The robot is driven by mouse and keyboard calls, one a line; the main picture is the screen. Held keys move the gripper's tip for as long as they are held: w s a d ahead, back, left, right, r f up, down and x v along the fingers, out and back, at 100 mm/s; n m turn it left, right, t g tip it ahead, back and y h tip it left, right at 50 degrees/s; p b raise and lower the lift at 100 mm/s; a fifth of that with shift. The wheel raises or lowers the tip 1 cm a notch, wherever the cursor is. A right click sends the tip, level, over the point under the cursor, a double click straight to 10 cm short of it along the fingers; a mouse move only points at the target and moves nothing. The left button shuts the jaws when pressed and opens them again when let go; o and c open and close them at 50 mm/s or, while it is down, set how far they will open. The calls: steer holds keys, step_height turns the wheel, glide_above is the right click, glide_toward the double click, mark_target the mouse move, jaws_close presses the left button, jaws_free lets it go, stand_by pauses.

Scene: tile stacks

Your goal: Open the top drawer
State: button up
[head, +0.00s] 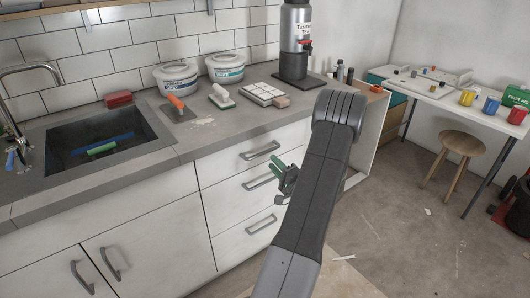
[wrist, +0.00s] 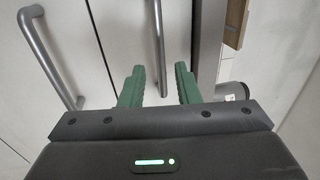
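The top drawer (head: 235,166) is closed flush in the white cabinet under the counter. Its grey bar handle (head: 260,150) shows clear of my arm in the head view. My gripper (head: 287,177) is in front of the drawers and appears just right of the middle drawer's handle (head: 261,181). In the wrist view, my gripper's green fingers (wrist: 160,84) are open and apart. A bar handle, seemingly the top drawer's (wrist: 158,40), extends between the fingers; contact is not visible. Another handle (wrist: 45,55) is at the left of that view.
The grey counter (head: 205,140) overhangs the drawers. A trowel (head: 180,107), a float (head: 221,97) and tiles (head: 264,94) lie on it. The lowest drawer's handle (head: 262,223) is below my gripper. A stool (head: 460,148) stands at right; the floor before it is mostly clear.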

mark_target(264, 153)
steer(key=x, duration=0.7)
steer(key=shift+w+p, duration=0.1)
steer(key=shift+p, duration=0.25)
jaws_close()
